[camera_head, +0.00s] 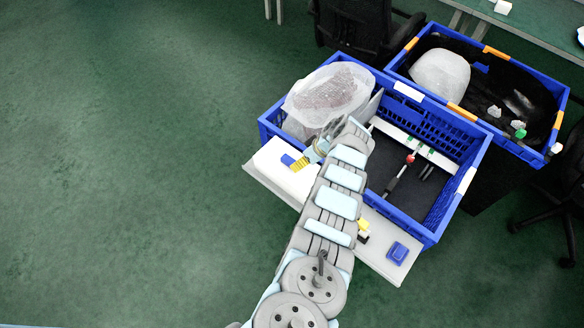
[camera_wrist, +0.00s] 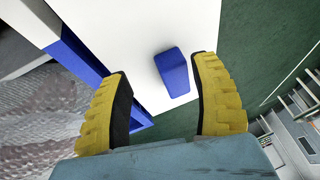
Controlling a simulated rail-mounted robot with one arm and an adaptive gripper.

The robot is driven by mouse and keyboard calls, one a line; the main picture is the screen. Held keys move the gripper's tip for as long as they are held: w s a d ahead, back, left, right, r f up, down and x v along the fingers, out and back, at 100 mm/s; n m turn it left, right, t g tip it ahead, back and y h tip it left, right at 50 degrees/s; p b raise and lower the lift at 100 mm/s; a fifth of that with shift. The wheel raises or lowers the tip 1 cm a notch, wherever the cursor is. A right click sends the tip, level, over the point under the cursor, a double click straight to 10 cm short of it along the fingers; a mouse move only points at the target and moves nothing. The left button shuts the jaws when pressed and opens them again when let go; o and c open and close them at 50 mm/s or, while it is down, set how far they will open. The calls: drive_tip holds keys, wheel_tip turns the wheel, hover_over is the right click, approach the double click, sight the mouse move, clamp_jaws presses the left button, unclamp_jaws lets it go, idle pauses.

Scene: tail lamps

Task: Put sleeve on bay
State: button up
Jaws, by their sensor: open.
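A translucent bubble-wrap bag (camera_head: 328,92), probably the sleeve, lies bulging in the left part of the near blue crate (camera_head: 455,208). Bubble wrap (camera_wrist: 45,110) also fills the left of the wrist view. No label marks the bay; the crate's right part has a dark floor (camera_head: 410,195). My gripper (camera_head: 300,165) is over the crate's near left side, beside the bag. In the wrist view my gripper (camera_wrist: 165,100) is open and empty, its yellow fingers apart. A small blue block (camera_wrist: 172,72) on a white surface (camera_wrist: 130,30) shows between and beyond them.
A white block (camera_head: 283,178) sits on a ledge (camera_head: 375,240) along the crate's near side. A blue piece (camera_head: 398,252) lies at the ledge's right end. A second blue crate (camera_head: 415,40) with another bag (camera_head: 440,75) stands behind. A chair (camera_head: 355,22) is at the back. Left floor is clear.

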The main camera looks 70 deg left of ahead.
drive_tip(key=shift+a+r+t+h+p, duration=0.3)
drive_tip(key=shift+r+h+p, duration=0.15)
drive_tip(key=shift+r, duration=0.3)
wheel_tip(320, 180, up, 6)
drive_tip(key=a+t+h+p, duration=0.1)
drive_tip(key=t+h+p, duration=0.1)
drive_tip(key=p, duration=0.1)
wheel_tip(320, 180, up, 8)
drive_tip(key=t+p, duration=0.2)
drive_tip(key=p, duration=0.1)
hover_over(292, 162)
drive_tip(key=shift+n+h, duration=0.3)
drive_tip(key=shift+h, duration=0.05)
drive_tip(key=shift+w+a+f+b, duration=0.1)
drive_tip(key=shift+f+b, duration=0.35)
drive_tip(key=shift+f, duration=2.6)
drive_tip(key=shift+w+a+f+b, duration=0.1)
drive_tip(key=shift+f+b, duration=0.35)
drive_tip(key=shift+f, duration=2.6)
drive_tip(key=shift+f, duration=0.15)
drive_tip(key=shift+s+d+f+b, duration=0.1)
drive_tip(key=shift+f+b, duration=0.15)
drive_tip(key=shift+f, duration=0.5)
drive_tip(key=shift+s+d+f+b, duration=0.1)
drive_tip(key=shift+f+b, duration=0.1)
drive_tip(key=shift+f, duration=0.5)
drive_tip(key=shift+f+b, duration=0.6)
drive_tip(key=shift+f, duration=0.5)
